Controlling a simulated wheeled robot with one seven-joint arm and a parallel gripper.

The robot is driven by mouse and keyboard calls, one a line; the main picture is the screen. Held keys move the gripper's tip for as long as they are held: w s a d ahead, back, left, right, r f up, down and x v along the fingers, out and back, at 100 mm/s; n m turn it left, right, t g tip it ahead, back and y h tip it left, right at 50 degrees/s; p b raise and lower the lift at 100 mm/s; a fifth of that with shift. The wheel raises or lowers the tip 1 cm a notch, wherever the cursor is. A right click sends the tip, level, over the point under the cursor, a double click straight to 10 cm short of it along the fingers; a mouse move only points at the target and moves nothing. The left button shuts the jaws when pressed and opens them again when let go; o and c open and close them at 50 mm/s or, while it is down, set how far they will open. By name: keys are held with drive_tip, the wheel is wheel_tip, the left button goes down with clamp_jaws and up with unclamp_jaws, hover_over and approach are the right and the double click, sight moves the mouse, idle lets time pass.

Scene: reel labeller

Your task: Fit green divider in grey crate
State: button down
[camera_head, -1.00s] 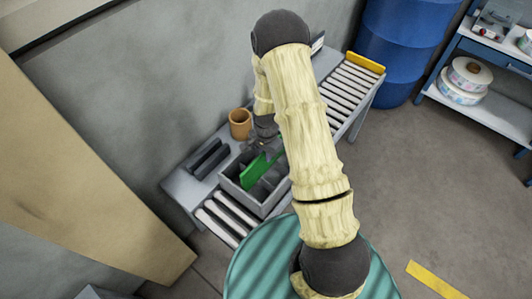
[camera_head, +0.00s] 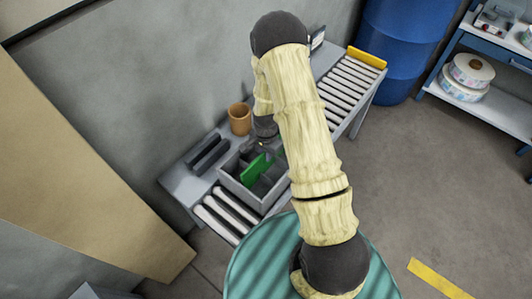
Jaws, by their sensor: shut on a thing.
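The grey crate (camera_head: 236,193) sits on the roller conveyor, with inner walls making compartments. The green divider (camera_head: 256,169) stands in the crate's opening, its lower part inside. Its far end lies close to my arm, and a small green patch shows beside the arm there. My gripper (camera_head: 259,148) is over the far side of the crate, at the divider's upper edge, and is shut on it. The fingertips are small and dark, partly hidden. Whether the divider is fully seated cannot be told.
A brown cup (camera_head: 239,119) and a dark slotted holder (camera_head: 208,155) stand on the ledge behind the crate. White rollers (camera_head: 228,212) show in front of it. A blue barrel (camera_head: 403,45) and a shelf with reels (camera_head: 468,74) are at the right.

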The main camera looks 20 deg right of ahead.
drive_tip(key=c, duration=1.4)
unclamp_jaws()
wheel_tip(320, 180, up, 17)
drive_tip(key=shift+r, duration=0.15)
